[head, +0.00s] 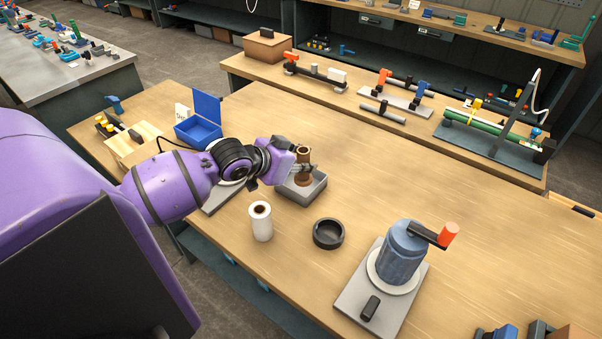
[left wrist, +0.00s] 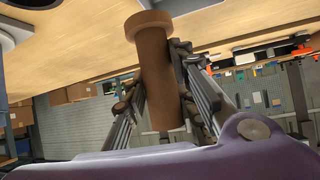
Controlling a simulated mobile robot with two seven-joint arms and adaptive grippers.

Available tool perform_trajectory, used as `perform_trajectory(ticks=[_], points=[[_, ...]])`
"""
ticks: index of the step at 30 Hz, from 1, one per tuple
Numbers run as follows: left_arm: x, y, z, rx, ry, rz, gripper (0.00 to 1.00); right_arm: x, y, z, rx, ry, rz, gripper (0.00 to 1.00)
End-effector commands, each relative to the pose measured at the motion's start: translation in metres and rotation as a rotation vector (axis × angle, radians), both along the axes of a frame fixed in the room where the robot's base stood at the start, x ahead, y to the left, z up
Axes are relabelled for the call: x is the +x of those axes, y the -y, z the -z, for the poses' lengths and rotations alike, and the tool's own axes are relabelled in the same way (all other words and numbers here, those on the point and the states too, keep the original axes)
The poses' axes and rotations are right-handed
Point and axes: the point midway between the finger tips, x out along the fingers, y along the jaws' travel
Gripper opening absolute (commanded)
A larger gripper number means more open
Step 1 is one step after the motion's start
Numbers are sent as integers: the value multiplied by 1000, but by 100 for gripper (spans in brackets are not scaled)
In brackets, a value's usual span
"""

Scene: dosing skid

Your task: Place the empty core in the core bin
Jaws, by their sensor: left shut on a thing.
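In the left wrist view the core (left wrist: 156,65) stands between both fingers (left wrist: 160,88). In the head view the core appears over a grey open tray (head: 313,193); I cannot tell whether its lower end touches the tray. No label marks the core bin; the grey tray may be it. My right gripper is not in view.
A white roll (head: 261,227) and a black ring (head: 328,234) stand in front of the tray. A blue canister with a crank (head: 400,255) is at right. An open blue box (head: 199,132) is behind my wrist. The table's middle right is clear.

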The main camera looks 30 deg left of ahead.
Motion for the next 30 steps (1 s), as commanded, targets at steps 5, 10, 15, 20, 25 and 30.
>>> perform_trajectory(ticks=[5,10,15,20,25,30], points=[[29,-23,35,1,-7,-3,0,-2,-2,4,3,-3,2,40],[44,-34,58,1,-5,0,0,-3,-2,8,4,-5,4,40],[51,-38,65,1,-2,1,0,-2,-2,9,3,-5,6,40],[54,-41,83,0,-4,0,0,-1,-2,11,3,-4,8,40],[54,-41,99,-1,0,1,0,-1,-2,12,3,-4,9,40],[54,-41,98,0,1,1,0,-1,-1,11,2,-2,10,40]])
